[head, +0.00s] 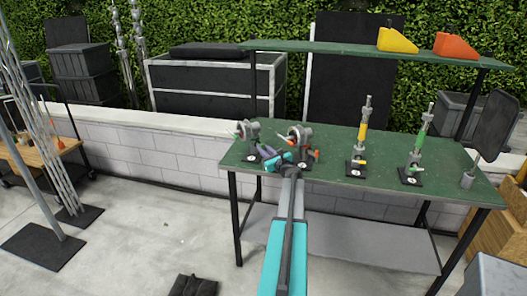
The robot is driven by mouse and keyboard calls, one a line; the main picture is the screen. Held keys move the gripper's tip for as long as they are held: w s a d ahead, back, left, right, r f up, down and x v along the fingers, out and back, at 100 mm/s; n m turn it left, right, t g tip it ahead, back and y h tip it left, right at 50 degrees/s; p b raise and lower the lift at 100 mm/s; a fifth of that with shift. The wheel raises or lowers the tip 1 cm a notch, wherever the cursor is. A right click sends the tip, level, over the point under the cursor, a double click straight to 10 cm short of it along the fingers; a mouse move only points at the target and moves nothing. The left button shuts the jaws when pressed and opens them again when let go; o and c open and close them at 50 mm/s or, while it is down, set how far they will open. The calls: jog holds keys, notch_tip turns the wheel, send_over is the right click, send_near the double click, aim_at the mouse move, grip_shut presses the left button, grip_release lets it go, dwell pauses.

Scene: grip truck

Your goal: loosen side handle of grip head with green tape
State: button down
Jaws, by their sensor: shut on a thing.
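A grey grip head (250,131) stands at the left end of the green table, with a small green mark on its left side. My gripper (264,151) reaches over the table from the front, with its fingers at the lower right of this head. It is shut on what appears to be the head's side handle; the fingers hide most of it. A second grey grip head (299,134) with red-orange parts stands just right, behind my teal wrist. Further right, an upright grip piece with green tape (422,132) and one with yellow tape (362,130) stand on black bases.
The green table (340,140) has an upper shelf (330,48) holding a yellow wedge (397,40) and an orange wedge (456,45). A black panel on a stand (497,125) is at the right end.

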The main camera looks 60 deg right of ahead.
jog(key=shift+a+f, duration=0.15)
jog(key=shift+f, duration=0.15)
jog(key=c, duration=1.7)
grip_release()
jog(key=shift+c, duration=0.2)
jog(key=shift+o, duration=0.5)
jog(key=shift+r, duration=0.1)
jog(key=shift+r, duration=0.1)
jog(key=b+v, duration=0.3)
jog(key=v, duration=1)
jog(key=shift+s, duration=0.35)
jog(key=shift+a, duration=0.15)
